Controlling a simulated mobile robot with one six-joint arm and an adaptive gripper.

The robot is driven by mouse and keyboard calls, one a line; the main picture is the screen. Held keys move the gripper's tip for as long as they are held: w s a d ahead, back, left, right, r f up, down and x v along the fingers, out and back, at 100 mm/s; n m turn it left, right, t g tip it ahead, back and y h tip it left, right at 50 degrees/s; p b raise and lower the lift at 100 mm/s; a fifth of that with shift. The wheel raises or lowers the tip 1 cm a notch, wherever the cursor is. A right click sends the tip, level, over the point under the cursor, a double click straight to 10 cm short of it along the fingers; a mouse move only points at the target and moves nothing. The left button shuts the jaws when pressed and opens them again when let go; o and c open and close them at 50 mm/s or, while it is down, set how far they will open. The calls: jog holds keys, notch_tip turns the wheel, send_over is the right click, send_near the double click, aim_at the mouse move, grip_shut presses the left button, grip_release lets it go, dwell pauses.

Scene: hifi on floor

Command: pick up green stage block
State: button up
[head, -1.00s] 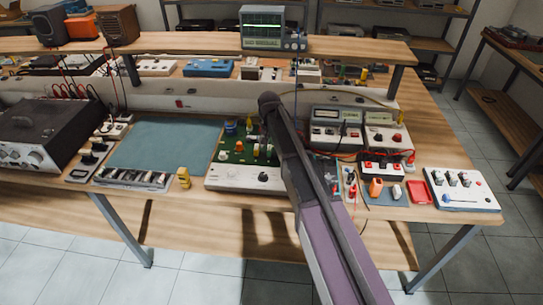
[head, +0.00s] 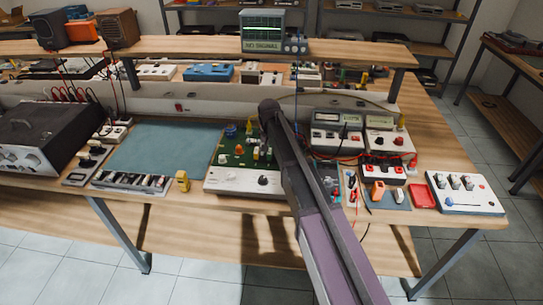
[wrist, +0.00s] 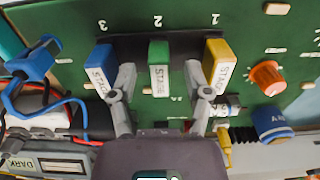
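The green stage block (wrist: 159,70) stands upright in the middle slot of a green circuit board (wrist: 290,125) in the wrist view, with a white label on its face. My gripper (wrist: 160,78) is open, its two fingers on either side of the green block with visible gaps. The left finger is close to the blue stage block (wrist: 99,68) and the right finger close to the yellow stage block (wrist: 219,63); I cannot tell if they touch. In the head view the board (head: 235,158) shows, but my arm hides my gripper and part of the board.
An orange knob (wrist: 267,78) and a blue cylinder (wrist: 271,124) are right of the blocks. A blue clip with cable (wrist: 32,65) is at the left. In the head view, meters (head: 335,132) stand right of my arm and an oscilloscope (head: 275,32) on the shelf.

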grip_shut()
jog(key=shift+r, duration=0.2)
notch_tip(320, 180, up, 3)
jog(key=p, duration=0.3)
jog(key=shift+f, duration=0.15)
jog(key=s+d, duration=0.2)
jog(key=s, duration=0.3)
jog(key=s+d+r+p, duration=0.1)
jog(key=s+d, duration=0.1)
jog(key=s, duration=0.3)
jog(key=s+d+r+p, duration=0.1)
jog(key=s, duration=0.4)
jog(key=shift+d, duration=0.4)
jog(key=shift+c, duration=2.4)
grip_release()
grip_shut()
